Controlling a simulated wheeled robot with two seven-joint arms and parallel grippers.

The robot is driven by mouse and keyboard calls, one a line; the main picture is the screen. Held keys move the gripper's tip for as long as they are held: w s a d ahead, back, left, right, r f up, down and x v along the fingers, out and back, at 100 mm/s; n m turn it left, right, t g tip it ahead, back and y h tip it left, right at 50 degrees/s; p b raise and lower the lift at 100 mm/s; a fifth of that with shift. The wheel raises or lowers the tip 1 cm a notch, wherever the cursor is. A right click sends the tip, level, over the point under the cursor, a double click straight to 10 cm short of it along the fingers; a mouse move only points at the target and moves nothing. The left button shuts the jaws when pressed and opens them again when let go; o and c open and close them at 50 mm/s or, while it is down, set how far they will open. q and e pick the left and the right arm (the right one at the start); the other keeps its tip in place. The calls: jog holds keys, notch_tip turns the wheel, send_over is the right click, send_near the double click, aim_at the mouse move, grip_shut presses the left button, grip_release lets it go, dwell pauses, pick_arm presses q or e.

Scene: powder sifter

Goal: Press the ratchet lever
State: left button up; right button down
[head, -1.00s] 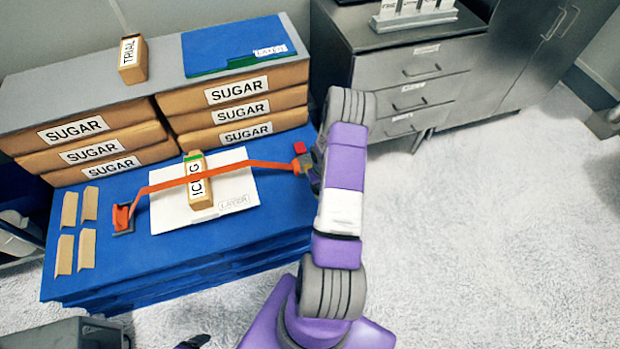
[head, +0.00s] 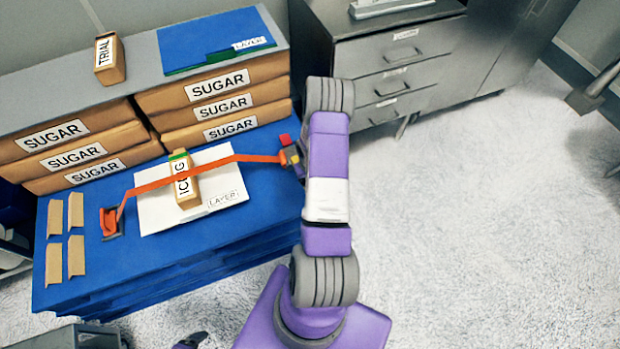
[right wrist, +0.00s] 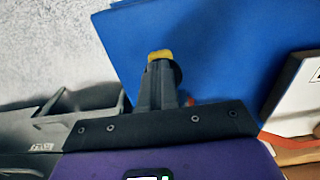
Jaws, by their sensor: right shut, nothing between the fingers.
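The strap's left end has an orange hook (head: 109,223). Its right end meets the ratchet, whose red lever (head: 285,140) shows at the pallet's right edge. My right gripper (head: 293,160) is shut and empty, its yellow tip right by the ratchet; I cannot tell if it touches. In the right wrist view the shut fingers (right wrist: 160,60) point at the blue surface and hide most of the ratchet. My left gripper is not clearly visible.
Stacked sugar bags (head: 65,155) stand behind the pallet (head: 90,262), under a grey board with a trial packet (head: 108,60) and a blue layer sheet (head: 215,35). Several tan corner pieces (head: 54,262) lie at the left.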

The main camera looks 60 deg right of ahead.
notch_tip(320, 180, up, 4)
jog(key=shift+d+f+p, duration=0.1)
jog(key=shift+d+p, duration=0.05)
jog(key=shift+p, duration=0.95)
jog(key=s+a+r+p, duration=0.2)
jog(key=s+a+r, duration=0.1)
jog(key=r, duration=0.5)
jog(key=shift+s+a+p, duration=0.2)
jog(key=shift+s+p, duration=0.15)
jog(key=shift+s, duration=0.2)
jog(key=w+a+f+n+t+y, duration=0.1)
jog(key=w+a+f, duration=0.1)
jog(key=w+a, duration=0.5)
jog(key=w+a+f+n+y, duration=0.1)
jog(key=w+a+f, duration=0.15)
jog(key=a, duration=0.85)
jog(key=s+a+n+y, duration=0.2)
jog(key=a+n, duration=0.1)
jog(key=a, duration=1.8)
jog(key=shift+s+a+g, duration=0.2)
jog(key=shift+s+g, duration=0.1)
jog(key=shift+g, duration=0.1)
